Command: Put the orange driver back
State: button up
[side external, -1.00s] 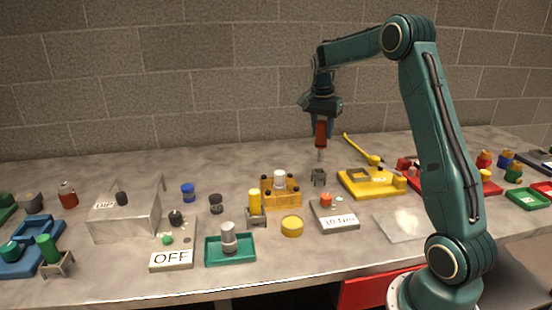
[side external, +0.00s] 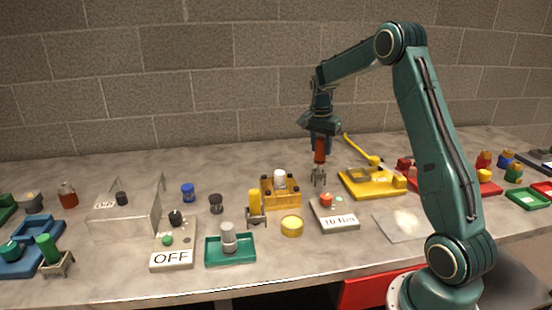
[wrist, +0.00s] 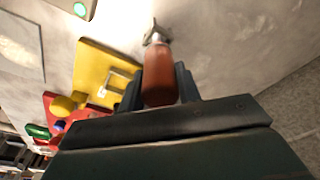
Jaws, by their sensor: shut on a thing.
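The orange driver (side external: 320,150) has a red-orange handle and hangs upright, shaft down. My gripper (side external: 320,141) is shut on its handle; in the wrist view the driver (wrist: 160,80) sits between both fingers. A small grey metal stand (side external: 318,178) is directly below, and the driver's shaft tip is at or in its top. The wrist view also shows the stand (wrist: 157,32) at the end of the shaft. I cannot tell how deep the shaft sits in it.
A yellow fixture (side external: 370,183) with a yellow lever stands close to the right. A torque box marked 10 N·m (side external: 338,222) stands in front, and an orange block with a white-capped part (side external: 281,192) to the left. The table behind the stand is clear.

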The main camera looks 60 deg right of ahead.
jog(key=shift+f, duration=1.2)
jog(key=shift+f, duration=0.1)
jog(key=o, duration=1)
jog(key=shift+c, duration=0.2)
jog(key=r, duration=0.3)
jog(key=a+r, duration=0.1)
jog(key=r, duration=0.7)
jog(key=shift+a+r, duration=0.25)
jog(key=shift+a, duration=0.1)
jog(key=shift+r, duration=0.3)
jog(key=shift+a, duration=0.1)
